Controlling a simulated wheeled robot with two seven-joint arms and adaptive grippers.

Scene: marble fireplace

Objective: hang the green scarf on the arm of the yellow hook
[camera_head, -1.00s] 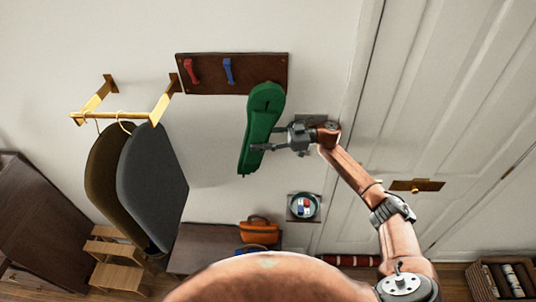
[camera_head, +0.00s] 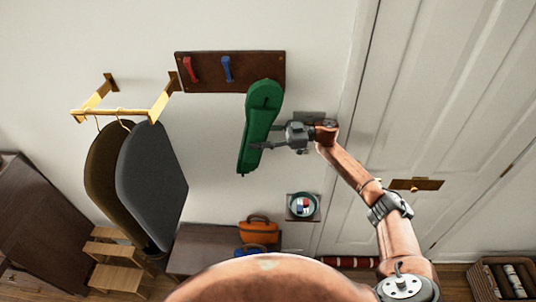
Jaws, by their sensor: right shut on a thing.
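The green scarf (camera_head: 261,125) hangs in front of the wall, its upper end overlapping the lower right part of a dark wooden hook board (camera_head: 208,72). My right gripper (camera_head: 262,138) is shut on the scarf's right side at mid-length. A red hook (camera_head: 190,69) and a blue hook (camera_head: 228,69) show on the board. No yellow hook is visible; the scarf covers the board's right part, where it may be hidden. I cannot tell whether the scarf touches the board. My left gripper is not in view.
A brass rail (camera_head: 115,115) with two hanging garments is at left. Below are a bench (camera_head: 200,250) with an orange bag (camera_head: 258,230), and a small shelf with a round dish (camera_head: 303,206). A white door (camera_head: 450,120) stands at right. The wall between is clear.

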